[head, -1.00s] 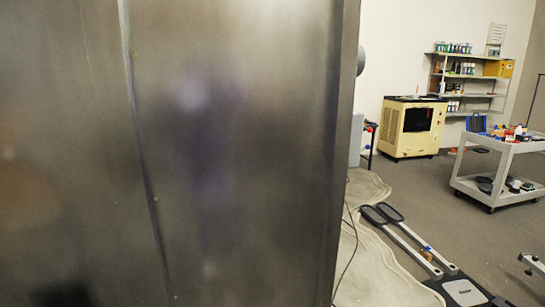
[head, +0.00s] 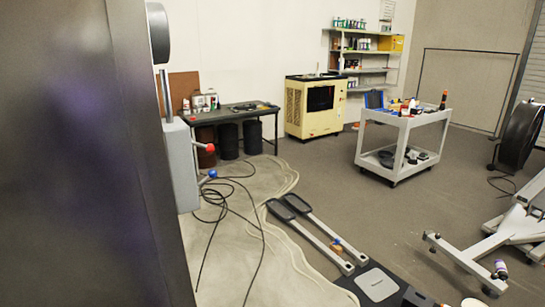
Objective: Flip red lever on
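A red-knobbed lever (head: 209,148) sticks out to the right from the side of a grey box (head: 181,168). A blue-knobbed lever (head: 211,174) sticks out below it on the same box. The box stands just past the edge of a large dark metal panel (head: 80,170) at the left. The red lever looks roughly level, with its knob at the right end. Its mount is small and hard to make out. Neither of my grippers is in view.
A workbench (head: 235,112) with barrels under it stands behind the box. Black cables (head: 225,200) lie on the floor below the levers. A low ramp-like lift (head: 325,240) lies ahead, with a grey cart (head: 412,122) beyond. Grey floor between them is open.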

